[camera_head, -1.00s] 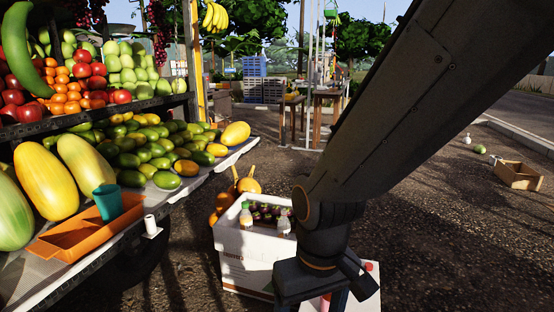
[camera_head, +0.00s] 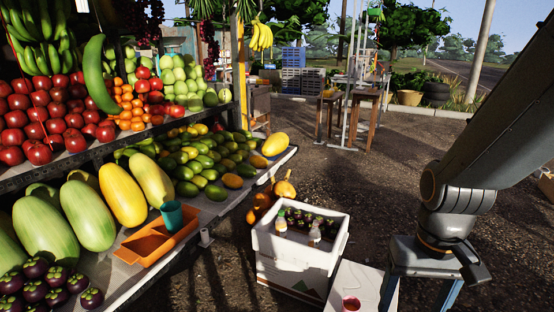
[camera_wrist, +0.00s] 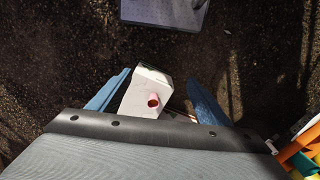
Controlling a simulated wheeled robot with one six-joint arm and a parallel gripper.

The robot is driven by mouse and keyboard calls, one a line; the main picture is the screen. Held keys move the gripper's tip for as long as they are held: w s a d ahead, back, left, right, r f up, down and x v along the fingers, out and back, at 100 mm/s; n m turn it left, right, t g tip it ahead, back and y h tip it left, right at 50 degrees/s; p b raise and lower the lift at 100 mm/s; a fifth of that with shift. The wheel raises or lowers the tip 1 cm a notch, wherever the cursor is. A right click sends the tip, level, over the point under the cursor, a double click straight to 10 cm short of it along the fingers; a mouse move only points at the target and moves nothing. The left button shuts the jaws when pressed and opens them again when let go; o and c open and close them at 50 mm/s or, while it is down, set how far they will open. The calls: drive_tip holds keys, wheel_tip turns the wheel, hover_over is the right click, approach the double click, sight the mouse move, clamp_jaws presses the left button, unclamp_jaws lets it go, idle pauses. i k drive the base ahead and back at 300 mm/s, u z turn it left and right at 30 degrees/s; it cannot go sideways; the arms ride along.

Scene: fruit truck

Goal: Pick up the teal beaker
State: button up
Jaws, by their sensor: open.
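The teal beaker (camera_head: 172,217) stands upright at the far end of an orange tray (camera_head: 145,252) on the fruit stand's lower shelf, in the left part of the head view. I cannot tell whether it rests inside the tray or just behind it. My gripper (camera_head: 418,290) is at the lower right of the head view, pointing down, well to the right of the beaker. Its blue fingers also show in the wrist view (camera_wrist: 160,82), spread apart with nothing held.
A white crate of bottles (camera_head: 300,250) stands on the ground between the stand and my gripper. A white box with a pink cup (camera_head: 351,303) is beside my gripper. Large yellow-green melons (camera_head: 122,193) and mangosteens (camera_head: 60,280) lie near the tray.

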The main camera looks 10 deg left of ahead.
sight(174, 220)
drive_tip(key=z, duration=0.4)
drive_tip(key=k, duration=0.15)
drive_tip(key=u, duration=1.8)
drive_tip(key=k, duration=0.55)
drive_tip(key=z, duration=0.75)
drive_tip(key=i, duration=0.85)
drive_tip(key=u, duration=0.8)
drive_tip(key=i, duration=0.85)
drive_tip(key=u, duration=0.2)
